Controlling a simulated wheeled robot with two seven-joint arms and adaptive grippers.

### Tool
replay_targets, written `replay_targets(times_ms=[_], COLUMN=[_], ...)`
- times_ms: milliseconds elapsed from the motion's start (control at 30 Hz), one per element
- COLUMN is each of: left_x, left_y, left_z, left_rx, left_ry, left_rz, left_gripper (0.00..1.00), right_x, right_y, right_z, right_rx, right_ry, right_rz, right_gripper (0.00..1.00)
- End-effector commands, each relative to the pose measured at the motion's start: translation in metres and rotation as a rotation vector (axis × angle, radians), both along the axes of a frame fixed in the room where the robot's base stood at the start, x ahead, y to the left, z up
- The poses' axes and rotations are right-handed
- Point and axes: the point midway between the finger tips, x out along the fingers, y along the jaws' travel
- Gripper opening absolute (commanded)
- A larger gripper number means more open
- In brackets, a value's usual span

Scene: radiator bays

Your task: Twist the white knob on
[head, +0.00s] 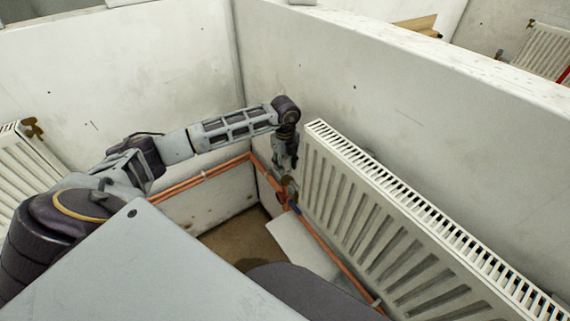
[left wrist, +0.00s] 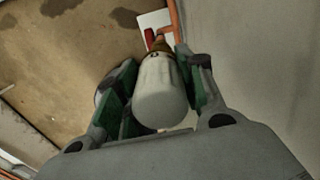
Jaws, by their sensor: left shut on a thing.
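The white knob (left wrist: 161,92) is in the middle of the left wrist view, a pale rounded cylinder seen from its end. It sits on a brass-coloured valve body, partly hidden behind it. My left gripper (left wrist: 160,95) has its green-padded fingers on either side of the knob and is shut on it. The knob is not clearly visible there. My right gripper is not in view.
Copper pipes (head: 205,175) run low along the left wall and under the radiator. Pale walls (head: 150,75) meet in a corner behind my left arm. Another radiator (head: 22,165) stands at the far left. A small patch of brown floor (head: 240,240) is clear.

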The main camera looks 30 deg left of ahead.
Motion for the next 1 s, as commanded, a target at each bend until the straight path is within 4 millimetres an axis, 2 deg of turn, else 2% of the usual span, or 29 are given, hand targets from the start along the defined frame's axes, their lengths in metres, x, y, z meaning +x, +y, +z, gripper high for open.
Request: replay_targets(times_ms=[500, 733, 1000], left_x=[-0.001, -0.002, -0.002], left_y=[0.000, 0.000, -0.001], left_z=[-0.005, -0.006, -0.007], left_rx=[0.000, 0.000, 0.000], left_ry=[0.003, 0.005, 0.006], left_rz=[-0.001, -0.046, -0.200], left_gripper=[0.12, 0.12, 0.12], right_x=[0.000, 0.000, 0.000], right_y=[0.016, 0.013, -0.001], right_z=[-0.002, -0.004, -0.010], right_rx=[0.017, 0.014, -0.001], right_ry=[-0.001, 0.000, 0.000], right_rz=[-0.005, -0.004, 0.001], right_gripper=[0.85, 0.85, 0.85])
